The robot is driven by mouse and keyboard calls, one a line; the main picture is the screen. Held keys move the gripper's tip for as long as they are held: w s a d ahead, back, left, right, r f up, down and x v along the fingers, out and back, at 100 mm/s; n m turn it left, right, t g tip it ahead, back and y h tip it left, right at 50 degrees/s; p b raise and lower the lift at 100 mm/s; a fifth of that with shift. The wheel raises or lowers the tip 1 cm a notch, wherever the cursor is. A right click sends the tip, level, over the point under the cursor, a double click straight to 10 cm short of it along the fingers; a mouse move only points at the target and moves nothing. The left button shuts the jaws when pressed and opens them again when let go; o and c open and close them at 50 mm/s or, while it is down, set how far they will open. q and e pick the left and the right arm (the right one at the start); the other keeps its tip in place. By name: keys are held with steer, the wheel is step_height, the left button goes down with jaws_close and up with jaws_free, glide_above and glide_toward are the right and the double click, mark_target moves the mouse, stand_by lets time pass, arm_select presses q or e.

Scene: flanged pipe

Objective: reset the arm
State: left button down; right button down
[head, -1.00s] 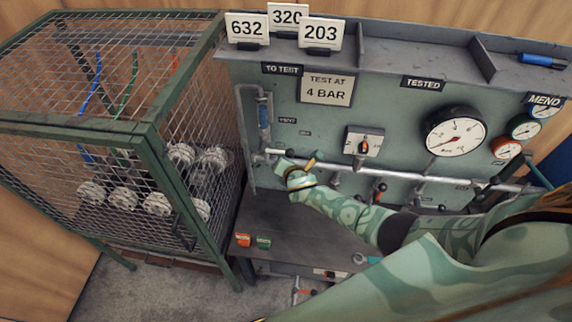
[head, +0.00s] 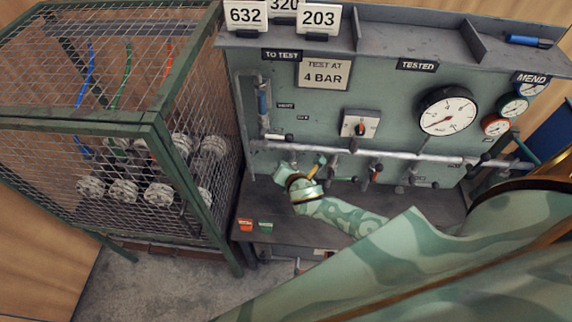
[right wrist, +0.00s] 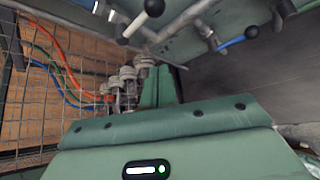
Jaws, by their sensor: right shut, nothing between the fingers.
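My right arm, in green camouflage, comes in from the right in the head view. Its gripper (head: 283,172) is shut and empty, in front of the panel's lower edge, below the silver pipe (head: 400,155). In the right wrist view the shut green gripper (right wrist: 162,85) points toward white flanged fittings (right wrist: 128,75). My left gripper is not in view.
A green test panel (head: 300,110) carries a large gauge (head: 447,111), a switch (head: 360,124) and several valve levers along the pipe. A mesh cage (head: 150,120) with flanged fittings stands at left.

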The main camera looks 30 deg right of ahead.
steer(key=shift+d, duration=0.25)
steer(key=shift+a, duration=0.1)
steer(key=s+d+f+m+g+y+b, duration=0.1)
steer(key=s+f+m+g+b, duration=0.1)
steer(key=s+f+m, duration=0.45)
steer(key=s+f+m+g+b, duration=0.2)
steer(key=s+f+m+b, duration=0.15)
steer(key=f, duration=0.65)
steer(key=s+d+f+m+g+y+b, duration=0.1)
steer(key=s+f+m+b, duration=0.1)
steer(key=s+f+m, duration=0.5)
steer(key=s+a+f+m+g+b, duration=0.1)
steer(key=s+f+b, duration=0.4)
steer(key=s+f, duration=0.5)
steer(key=s+a+f+m+g+b, duration=0.1)
steer(key=s+f+m+g+b, duration=0.3)
steer(key=s+f, duration=0.7)
steer(key=s+g+b, duration=0.1)
steer(key=s, duration=0.6)
steer(key=shift+s+b, duration=0.15)
steer(key=shift+b, duration=0.25)
